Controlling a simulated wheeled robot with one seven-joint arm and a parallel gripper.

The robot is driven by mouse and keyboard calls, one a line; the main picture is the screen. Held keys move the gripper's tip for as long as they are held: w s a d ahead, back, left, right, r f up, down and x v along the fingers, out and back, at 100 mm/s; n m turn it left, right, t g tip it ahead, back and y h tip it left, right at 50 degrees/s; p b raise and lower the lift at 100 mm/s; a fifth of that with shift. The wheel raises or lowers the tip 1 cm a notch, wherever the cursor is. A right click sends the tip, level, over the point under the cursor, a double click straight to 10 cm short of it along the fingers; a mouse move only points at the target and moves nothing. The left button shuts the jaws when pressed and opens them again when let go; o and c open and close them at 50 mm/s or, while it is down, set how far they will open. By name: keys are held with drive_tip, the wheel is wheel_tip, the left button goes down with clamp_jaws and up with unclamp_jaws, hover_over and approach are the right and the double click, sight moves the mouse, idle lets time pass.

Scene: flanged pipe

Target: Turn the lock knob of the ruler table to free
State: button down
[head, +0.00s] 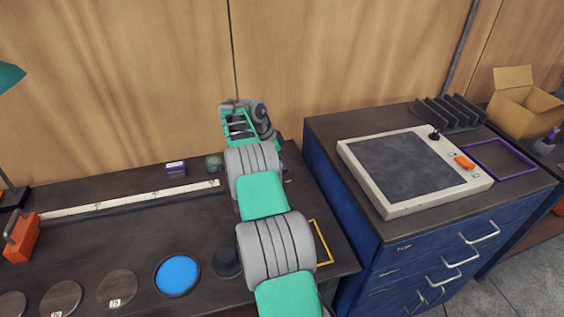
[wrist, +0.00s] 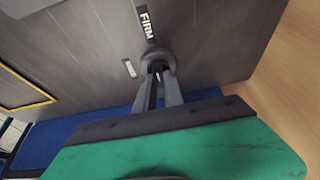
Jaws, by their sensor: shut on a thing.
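The lock knob (wrist: 157,56) is a round grey knob on the dark table top in the wrist view. My gripper (wrist: 160,75) is shut on it, with one finger on each side. A label reading FIRM (wrist: 147,23) lies just above the knob in that view. A second small label (wrist: 129,68) lies to its left; I cannot read it. The fingers cover part of the knob, so I cannot tell its setting. In the head view the ruler table (head: 75,245) carries a long white ruler (head: 130,199); my arm hides the knob and fingertips there.
An orange block (head: 21,239) stands at the ruler's left end. A blue disc (head: 177,274) and several dark discs lie along the front. A yellow frame (head: 321,243) lies right of my arm. A blue cabinet (head: 340,215) with a white-rimmed panel (head: 375,207) stands at the right. A wooden wall is behind.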

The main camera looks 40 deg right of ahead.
drive_tip(key=shift+f+n+b, duration=0.2)
drive_tip(key=shift+n+b, duration=0.2)
drive_tip(key=shift+b, duration=0.5)
drive_tip(key=shift+f+b, duration=0.1)
drive_tip(key=shift+b, duration=0.4)
drive_tip(key=n+t+b, duration=0.1)
drive_tip(key=n+b, duration=0.1)
drive_tip(key=b, duration=0.2)
drive_tip(key=shift+s+f+n, duration=0.1)
drive_tip(key=shift+s+n, duration=0.05)
drive_tip(key=shift+n, duration=0.15)
drive_tip(key=n+t+b, duration=0.2)
drive_tip(key=n+b, duration=0.2)
drive_tip(key=shift+s+n, duration=0.15)
drive_tip(key=shift+n, duration=0.15)
drive_tip(key=n, duration=0.1)
drive_tip(key=n+t+b, duration=0.1)
drive_tip(key=n, duration=0.1)
drive_tip(key=n+b, duration=0.1)
drive_tip(key=shift+s+r+n+t, duration=0.15)
drive_tip(key=shift+r+n+t, duration=0.15)
drive_tip(key=n+y, duration=0.1)
drive_tip(key=n, duration=0.1)
drive_tip(key=n+t+p, duration=0.1)
drive_tip(key=n, duration=0.2)
drive_tip(key=shift+d+y, duration=0.15)
drive_tip(key=shift+y, duration=0.25)
drive_tip(key=shift+n, duration=0.3)
